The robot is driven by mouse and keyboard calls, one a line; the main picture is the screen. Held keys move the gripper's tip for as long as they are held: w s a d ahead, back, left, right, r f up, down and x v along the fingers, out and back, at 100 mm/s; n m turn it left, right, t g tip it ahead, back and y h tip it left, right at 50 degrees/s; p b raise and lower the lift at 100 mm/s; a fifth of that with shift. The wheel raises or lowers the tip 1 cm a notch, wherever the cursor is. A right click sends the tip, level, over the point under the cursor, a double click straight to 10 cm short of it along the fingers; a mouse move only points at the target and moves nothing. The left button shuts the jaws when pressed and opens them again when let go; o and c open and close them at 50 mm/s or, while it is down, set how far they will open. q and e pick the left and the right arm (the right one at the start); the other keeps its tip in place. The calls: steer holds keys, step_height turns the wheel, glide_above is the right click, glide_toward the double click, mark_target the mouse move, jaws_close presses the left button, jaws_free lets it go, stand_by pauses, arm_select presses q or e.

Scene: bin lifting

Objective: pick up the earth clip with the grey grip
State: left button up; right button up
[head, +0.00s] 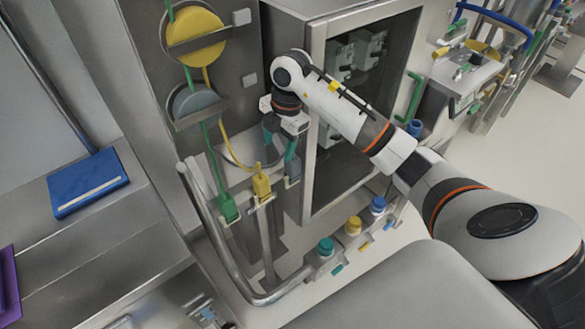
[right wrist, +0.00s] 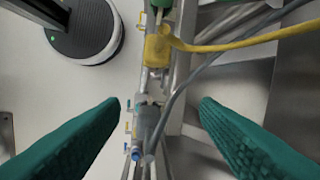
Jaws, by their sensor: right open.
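The earth clip with the grey grip (right wrist: 148,120) shows in the right wrist view, below the middle, with a grey cable running up to the right. My right gripper (right wrist: 160,104) is open, with one teal finger on each side of the clip's position in the picture; I see no contact. In the head view my right gripper (head: 281,149) points down beside the cabinet, and the grey clip is not clearly visible there. A yellow clip (head: 262,186) and a green clip (head: 229,208) hang to its left. My left gripper is not in view.
A yellow reel (head: 195,38) and a grey reel (head: 194,103) are on the panel at upper left. A bent metal rail (head: 215,240) runs below the clips. An open cabinet (head: 318,120) stands right of the gripper. A yellow cable (right wrist: 235,46) crosses near the yellow clip.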

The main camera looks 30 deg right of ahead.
mark_target(293, 158)
steer(key=d, duration=0.1)
steer(key=d+h, duration=0.1)
steer(key=d+m, duration=0.1)
steer(key=shift+s+d+r+g, duration=0.25)
steer(key=shift+s+r+g, duration=0.05)
steer(key=shift+r+g, duration=0.1)
steer(key=shift+h, duration=0.3)
step_height(293, 158, down, 5)
steer(key=shift+d+f+p, duration=0.1)
steer(key=shift+f+p, duration=0.05)
steer(key=shift+p, duration=0.55)
steer(key=f, duration=0.2)
steer(key=f+p, duration=0.1)
steer(key=f, duration=0.1)
steer(key=f+p, duration=0.1)
steer(key=f, duration=0.1)
steer(key=shift+w+d+f, duration=0.1)
steer(key=shift+w+f, duration=0.1)
steer(key=shift+w, duration=0.15)
jaws_close()
steer(key=shift+r, duration=0.1)
